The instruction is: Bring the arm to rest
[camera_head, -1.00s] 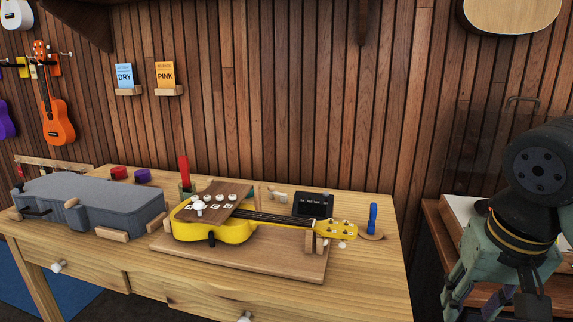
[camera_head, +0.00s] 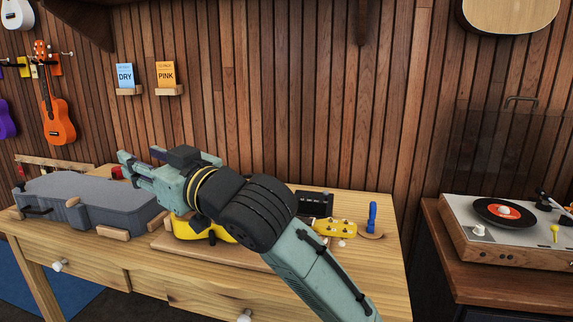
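My arm reaches up from the bottom edge, right of centre, and bends left over the workbench (camera_head: 385,275). My gripper (camera_head: 139,160) points left, above the bench between the grey case and the yellow ukulele (camera_head: 188,229). Its fingers look apart, with nothing seen between them. The arm hides most of the ukulele's body and neck; its yellow headstock (camera_head: 336,228) shows to the right of the arm.
A grey ukulele-shaped case (camera_head: 95,203) lies on the bench's left. A record player (camera_head: 510,228) stands on a side table. An orange ukulele (camera_head: 57,124) hangs on the wall.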

